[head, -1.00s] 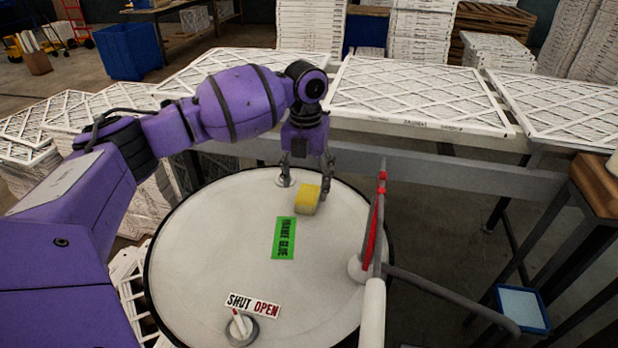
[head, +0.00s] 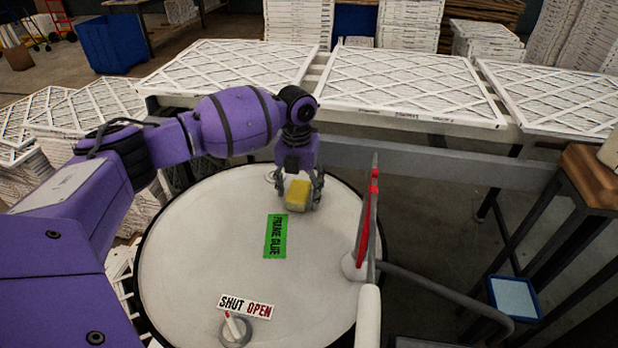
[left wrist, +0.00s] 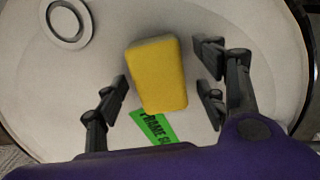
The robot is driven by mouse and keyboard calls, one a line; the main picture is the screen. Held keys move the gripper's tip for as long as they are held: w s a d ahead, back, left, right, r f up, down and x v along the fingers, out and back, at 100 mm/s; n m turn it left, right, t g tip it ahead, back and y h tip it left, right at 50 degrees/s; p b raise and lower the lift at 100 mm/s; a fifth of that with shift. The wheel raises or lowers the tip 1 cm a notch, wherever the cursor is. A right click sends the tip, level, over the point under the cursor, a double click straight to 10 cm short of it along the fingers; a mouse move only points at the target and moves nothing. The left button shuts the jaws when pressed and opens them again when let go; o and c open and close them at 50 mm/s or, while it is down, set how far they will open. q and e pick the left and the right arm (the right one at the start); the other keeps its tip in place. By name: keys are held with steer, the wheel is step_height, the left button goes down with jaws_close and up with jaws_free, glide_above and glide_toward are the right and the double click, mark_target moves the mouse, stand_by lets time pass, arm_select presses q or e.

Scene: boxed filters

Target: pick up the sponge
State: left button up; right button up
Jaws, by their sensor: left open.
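The yellow sponge (head: 298,196) lies on the white round drum top (head: 190,250), near its far edge. My left gripper (head: 299,192) is over the sponge, pointing down. In the left wrist view the sponge (left wrist: 157,75) sits between the open fingers of my left gripper (left wrist: 165,92), with gaps on both sides. It is slightly tilted in that picture and its near end overlaps the green label. My right gripper is not in view.
A green label (head: 275,236) and a shut/open valve knob (head: 235,328) are on the drum top. A red-and-grey upright handle (head: 368,225) stands at its right edge. Filter-covered racks (head: 410,85) run behind. A blue-framed tray (head: 515,298) sits at the lower right.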

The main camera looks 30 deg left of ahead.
arm_select(q)
steer(key=c, duration=1.1)
steer(key=shift+r, duration=0.1)
steer(key=shift+r, duration=0.5)
steer(key=s+d+r, duration=0.1)
steer(key=s+r, duration=0.3)
steer(key=s+d+r, duration=0.1)
steer(key=s+r, duration=0.3)
steer(key=s, duration=0.1)
steer(key=s+d+r+p, duration=0.1)
steer(key=s+r, duration=0.2)
steer(key=s, duration=0.1)
steer(key=shift+s+d+r, duration=0.25)
steer(key=shift+s+r, duration=0.05)
steer(key=shift+r, duration=0.1)
